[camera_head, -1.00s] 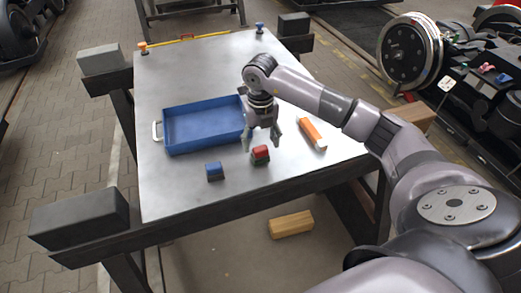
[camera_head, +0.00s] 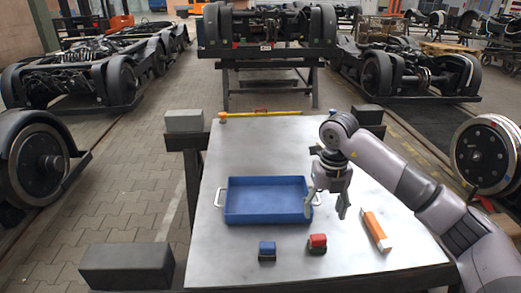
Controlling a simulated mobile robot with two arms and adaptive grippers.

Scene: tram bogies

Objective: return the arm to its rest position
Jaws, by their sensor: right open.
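My right arm (camera_head: 405,185) comes in from the right and reaches over the metal table. My right gripper (camera_head: 327,213) is open and empty. It points down above the table, at the right end of the blue tray (camera_head: 265,219) in the picture. Its fingers partly cover the tray's right side and handle. A red block (camera_head: 317,242) stands on the table below the gripper, apart from it. My left gripper is not in view.
A blue block (camera_head: 267,250) and an orange and white box (camera_head: 376,231) lie on the table (camera_head: 235,150). A yellow level (camera_head: 261,113) lies along the far edge. Grey blocks (camera_head: 184,120) (camera_head: 127,265) sit at the left. Bogies (camera_head: 95,70) stand around on the paved floor.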

